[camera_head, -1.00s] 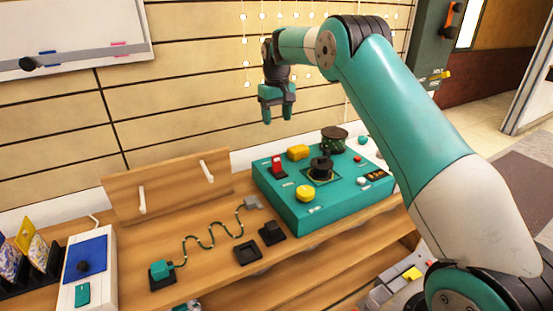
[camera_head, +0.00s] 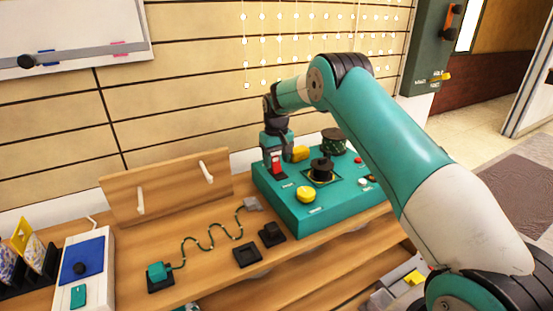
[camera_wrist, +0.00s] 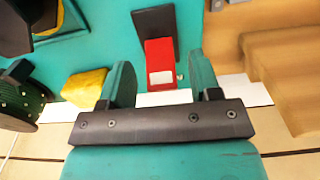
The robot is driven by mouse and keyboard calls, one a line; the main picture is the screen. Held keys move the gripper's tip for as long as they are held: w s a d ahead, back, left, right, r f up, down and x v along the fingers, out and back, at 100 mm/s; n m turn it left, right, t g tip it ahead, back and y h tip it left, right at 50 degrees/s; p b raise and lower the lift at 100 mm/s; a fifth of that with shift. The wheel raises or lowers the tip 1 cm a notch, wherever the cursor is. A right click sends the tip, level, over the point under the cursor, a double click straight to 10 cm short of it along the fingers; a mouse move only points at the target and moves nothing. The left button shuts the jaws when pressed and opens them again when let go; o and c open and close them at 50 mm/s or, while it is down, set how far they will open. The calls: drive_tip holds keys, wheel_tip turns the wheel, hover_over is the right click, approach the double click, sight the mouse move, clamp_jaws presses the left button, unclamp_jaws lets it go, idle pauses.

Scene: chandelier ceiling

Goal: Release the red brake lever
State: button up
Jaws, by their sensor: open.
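The red brake lever (camera_head: 276,161) stands at the left rear of the teal control box (camera_head: 310,212), on a dark base plate. In the wrist view the red lever (camera_wrist: 160,62) has a pale patch on its end and lies between my two teal fingers. My gripper (camera_head: 275,158) is open and lowered at the lever, with a finger on either side. In the wrist view my gripper (camera_wrist: 160,75) shows gaps between both fingers and the lever. The fingers partly hide the lever in the head view.
A yellow block (camera_head: 300,153) stands close right of the lever, with a black joystick (camera_head: 322,168), a yellow button (camera_head: 306,194) and a dark green knob (camera_head: 333,141) on the box. A wooden board (camera_head: 170,187) with pegs stands to the left. The slatted wall is behind.

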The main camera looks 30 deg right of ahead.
sight(277, 165)
drive_tip(key=c, duration=0.9)
idle(0.8)
drive_tip(key=o, duration=0.9)
wheel_tip(277, 165, up, 18)
drive_tip(key=p, duration=0.2)
drive_tip(key=shift+f, duration=0.2)
